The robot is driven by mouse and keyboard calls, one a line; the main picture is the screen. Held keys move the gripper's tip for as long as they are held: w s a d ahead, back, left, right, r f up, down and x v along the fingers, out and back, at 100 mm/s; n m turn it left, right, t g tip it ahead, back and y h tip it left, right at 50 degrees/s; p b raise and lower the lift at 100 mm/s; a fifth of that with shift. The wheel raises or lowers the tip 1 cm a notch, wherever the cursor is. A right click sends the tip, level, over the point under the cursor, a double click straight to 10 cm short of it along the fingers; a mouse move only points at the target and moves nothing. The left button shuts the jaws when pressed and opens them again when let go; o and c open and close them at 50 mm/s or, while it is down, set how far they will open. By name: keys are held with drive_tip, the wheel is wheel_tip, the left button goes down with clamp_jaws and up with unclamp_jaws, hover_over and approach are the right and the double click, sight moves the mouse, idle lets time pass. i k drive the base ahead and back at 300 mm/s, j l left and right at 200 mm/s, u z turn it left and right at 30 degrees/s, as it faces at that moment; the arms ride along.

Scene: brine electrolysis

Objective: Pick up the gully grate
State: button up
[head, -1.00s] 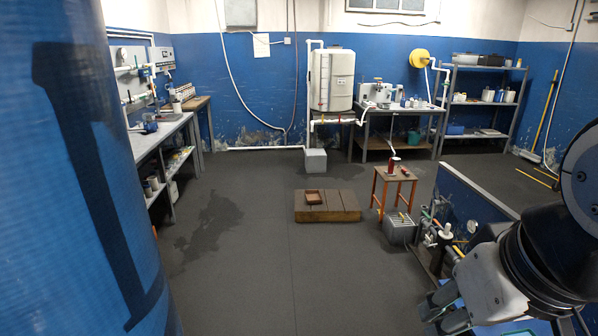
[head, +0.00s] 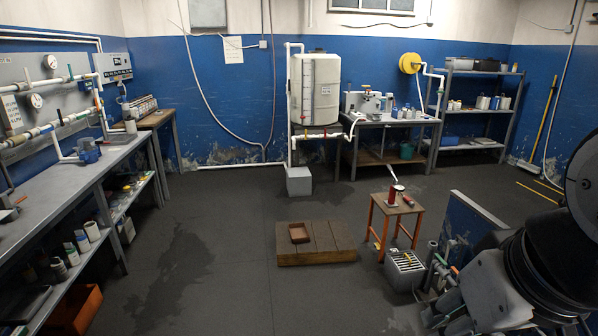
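A pale slatted grate (head: 406,260) lies on top of a grey block-shaped gully (head: 404,277) on the floor, right of centre in the head view. A thin yellow item seems to lie on or across its slats. My gripper (head: 447,314) is at the lower right, apart from the grate and nearer to the camera. Its fingers are dark and partly cut off, so their opening is unclear.
An orange-legged stool (head: 397,209) with a red item stands just behind the gully. A low wooden platform (head: 335,247) with a small tray lies to its left. A blue panel (head: 470,225) and pipework stand to its right. The floor at centre left is clear.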

sight(405, 257)
drive_tip(key=i+j+z, duration=0.2)
drive_tip(key=i, duration=1.6)
drive_tip(key=i+l+z, duration=0.15)
drive_tip(key=i+z, duration=0.75)
drive_tip(key=i+j+z, duration=0.25)
drive_tip(key=i+z, duration=0.2)
drive_tip(key=i, duration=0.15)
